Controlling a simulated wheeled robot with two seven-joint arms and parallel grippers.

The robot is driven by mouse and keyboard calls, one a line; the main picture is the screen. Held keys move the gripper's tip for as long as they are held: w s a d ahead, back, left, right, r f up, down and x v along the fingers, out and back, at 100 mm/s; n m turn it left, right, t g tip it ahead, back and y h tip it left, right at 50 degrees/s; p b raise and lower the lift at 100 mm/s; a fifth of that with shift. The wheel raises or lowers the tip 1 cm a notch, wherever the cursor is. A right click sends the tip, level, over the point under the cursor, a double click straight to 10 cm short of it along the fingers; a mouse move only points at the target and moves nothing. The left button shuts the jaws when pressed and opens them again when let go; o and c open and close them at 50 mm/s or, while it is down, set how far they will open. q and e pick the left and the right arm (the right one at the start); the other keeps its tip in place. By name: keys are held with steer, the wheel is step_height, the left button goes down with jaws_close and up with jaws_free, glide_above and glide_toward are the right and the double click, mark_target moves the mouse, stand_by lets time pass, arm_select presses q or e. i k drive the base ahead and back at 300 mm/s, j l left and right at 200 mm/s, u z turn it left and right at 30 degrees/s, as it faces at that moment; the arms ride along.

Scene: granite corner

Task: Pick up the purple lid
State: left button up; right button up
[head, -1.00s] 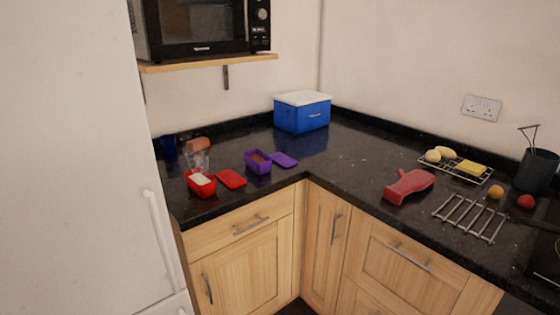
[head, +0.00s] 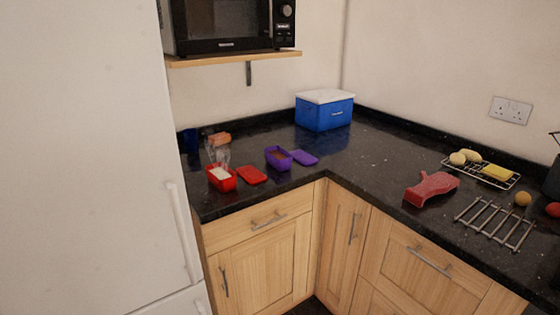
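The purple lid (head: 304,157) lies flat on the black granite counter, just right of the open purple container (head: 278,158). The container holds something brown. Neither of my grippers shows in the head view.
A red container (head: 222,178) with white contents and a red lid (head: 252,175) sit to the left, by a clear glass (head: 218,152). A blue cooler box (head: 324,110) stands behind. A red mitt-like object (head: 431,188) and metal rack (head: 495,222) lie right. A white fridge (head: 80,160) fills the left.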

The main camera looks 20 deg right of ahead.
mark_target(300, 156)
steer(key=z, duration=0.55)
steer(key=i+z, duration=0.75)
steer(key=i+j+z, duration=0.35)
steer(key=i, duration=0.25)
